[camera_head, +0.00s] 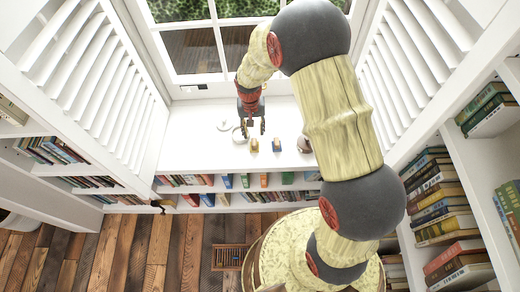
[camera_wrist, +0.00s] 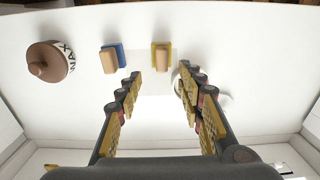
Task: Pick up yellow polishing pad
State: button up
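The yellow polishing pad (camera_wrist: 161,57) has a tan, block-like handle on a yellow base and lies on the white surface below the window. In the head view it is a small tan and yellow block (camera_head: 254,147). My gripper (camera_head: 252,133) is open and empty, pointing down above the surface, on the window side of the pad. In the wrist view my fingertips (camera_wrist: 159,78) are spread apart, with the yellow pad ahead of the gap between them. Nothing is seen touching the pad.
A similar blue pad (camera_wrist: 113,57) with a tan handle lies beside the yellow one; a brown-lidded wax jar (camera_wrist: 48,63) stands beyond it. White round items, partly hidden, are near my other finger, including a dish (camera_head: 238,133). Bookshelves (camera_head: 188,181) run below the surface.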

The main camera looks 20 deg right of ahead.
aim_at(254, 142)
jog(key=shift+f, duration=0.4)
jog(key=shift+f+b, duration=0.35)
jog(key=shift+f, duration=0.6)
jog(key=f+b, duration=0.1)
jog(key=f, duration=0.1)
jog(key=f+b, duration=0.1)
jog(key=f, duration=0.2)
jog(key=shift+s+a+f, duration=0.15)
jog(key=shift+s+f, duration=0.05)
jog(key=shift+f, duration=0.1)
jog(key=shift+r, duration=0.1)
jog(key=shift+c, duration=1.2)
grip_shut()
